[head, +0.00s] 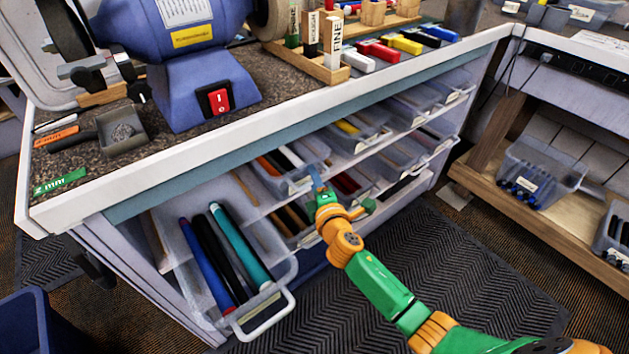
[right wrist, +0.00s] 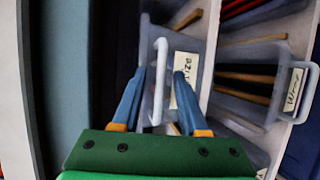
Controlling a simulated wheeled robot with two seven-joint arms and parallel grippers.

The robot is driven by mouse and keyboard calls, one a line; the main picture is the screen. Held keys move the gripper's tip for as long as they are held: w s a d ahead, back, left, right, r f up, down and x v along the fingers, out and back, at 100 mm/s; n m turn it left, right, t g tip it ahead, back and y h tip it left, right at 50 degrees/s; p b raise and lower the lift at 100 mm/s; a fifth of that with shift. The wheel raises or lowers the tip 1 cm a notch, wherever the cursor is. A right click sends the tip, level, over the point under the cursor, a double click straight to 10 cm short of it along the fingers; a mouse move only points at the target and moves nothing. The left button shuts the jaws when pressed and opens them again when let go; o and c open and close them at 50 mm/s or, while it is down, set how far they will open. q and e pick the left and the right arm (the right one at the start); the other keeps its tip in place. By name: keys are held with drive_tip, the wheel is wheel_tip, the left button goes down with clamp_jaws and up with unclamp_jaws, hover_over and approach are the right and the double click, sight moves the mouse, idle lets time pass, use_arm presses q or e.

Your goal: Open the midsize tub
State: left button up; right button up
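The midsize tub (head: 293,184) is a clear plastic bin in the upper row of the shelf under the bench, with orange, black and white grips in it. Its front sits about level with the shelf edge. In the right wrist view its pale handle (right wrist: 160,84) and a partly readable label (right wrist: 187,68) show. My right gripper (head: 316,178) is at the front of this tub. In the wrist view its two blue fingers (right wrist: 159,73) are apart, with the handle between them; contact cannot be told. My left gripper is out of view.
A large tub (head: 283,277) with blue, black and teal grips stands pulled out at the lower left. Other clear tubs (head: 411,107) fill the shelf rows to the right. A bench grinder (head: 200,90) stands on the bench top. The ribbed floor mat (head: 450,270) is clear.

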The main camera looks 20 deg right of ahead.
clamp_jaws()
idle(1.3)
